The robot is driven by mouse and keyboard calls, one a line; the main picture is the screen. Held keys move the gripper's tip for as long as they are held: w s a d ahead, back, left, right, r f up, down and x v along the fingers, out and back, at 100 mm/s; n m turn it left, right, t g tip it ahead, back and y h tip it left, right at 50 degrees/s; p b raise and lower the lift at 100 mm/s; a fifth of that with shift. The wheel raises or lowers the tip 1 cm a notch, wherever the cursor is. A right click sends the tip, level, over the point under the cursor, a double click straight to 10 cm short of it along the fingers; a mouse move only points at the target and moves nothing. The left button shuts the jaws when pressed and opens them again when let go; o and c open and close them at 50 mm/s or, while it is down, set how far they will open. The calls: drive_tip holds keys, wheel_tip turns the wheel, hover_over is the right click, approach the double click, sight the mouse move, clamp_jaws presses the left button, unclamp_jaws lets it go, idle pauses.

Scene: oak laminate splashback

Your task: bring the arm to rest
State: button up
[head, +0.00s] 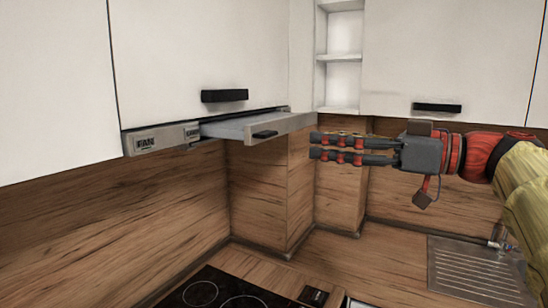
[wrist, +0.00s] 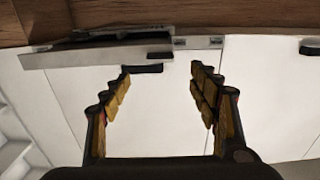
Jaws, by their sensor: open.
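My gripper (head: 314,146) is in the head view, to the right of the extended cooker hood panel (head: 240,127), with its fingers pointing left. The panel sticks out from below the white wall cabinet and carries a small black handle (head: 265,134). A gap shows between the fingertips and the panel in the head view. In the wrist view my gripper (wrist: 160,72) has its two fingers spread apart with nothing between them. Beyond them are the hood panel (wrist: 95,54), its dark handle and white cabinet fronts. My arm comes in from the right.
White wall cabinets with black handles (head: 225,95) (head: 437,107) hang along both walls. An open shelf (head: 340,85) fills the corner. Below are a black hob (head: 220,290) and a metal sink drainer (head: 470,268). The worktop between them looks mostly clear.

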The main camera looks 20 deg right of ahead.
drive_tip(key=d+f+m+g+h, duration=0.2)
drive_tip(key=d+f+m+h, duration=0.3)
drive_tip(key=f, duration=0.6)
drive_tip(key=f+m+g+h, duration=0.1)
drive_tip(key=f+m+h, duration=0.1)
drive_tip(key=f+m, duration=0.75)
drive_tip(key=s+a+f+g+h, duration=0.25)
drive_tip(key=s+f, duration=0.35)
drive_tip(key=f, duration=0.4)
drive_tip(key=s+a+f+g+h, duration=0.25)
drive_tip(key=s+f, duration=0.35)
drive_tip(key=f, duration=0.4)
drive_tip(key=s+a+f+n, duration=0.2)
drive_tip(key=s+a+n, duration=0.2)
drive_tip(key=a+n, duration=0.2)
drive_tip(key=shift+a+f, duration=0.25)
drive_tip(key=shift+a, duration=0.55)
